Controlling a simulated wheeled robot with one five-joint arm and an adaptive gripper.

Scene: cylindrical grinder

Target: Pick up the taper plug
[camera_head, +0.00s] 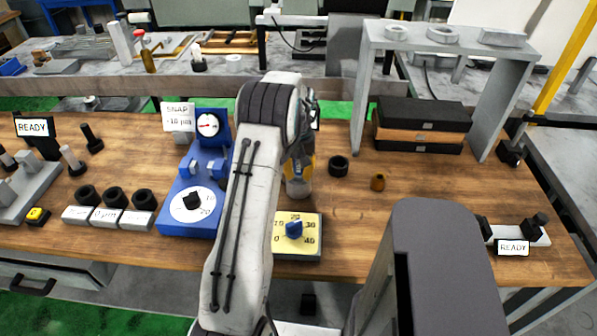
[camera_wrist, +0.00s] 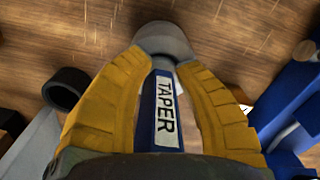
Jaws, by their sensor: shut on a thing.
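The taper plug (camera_wrist: 165,108) has a blue handle with a white TAPER label and a rounded grey end (camera_wrist: 164,42). In the wrist view my gripper (camera_wrist: 167,68) has its two yellow fingers closed on both sides of the plug near its grey end. In the head view my gripper (camera_head: 300,166) is partly hidden behind my arm, and the plug's grey end (camera_head: 298,187) shows below it. The plug is over or on the wooden bench; I cannot tell if it touches the wood.
A blue gauge stand (camera_head: 210,155) is close on the left, and a yellow dial box (camera_head: 303,238) is in front. A grey frame (camera_head: 487,110) stands behind, near stacked cases (camera_head: 420,113).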

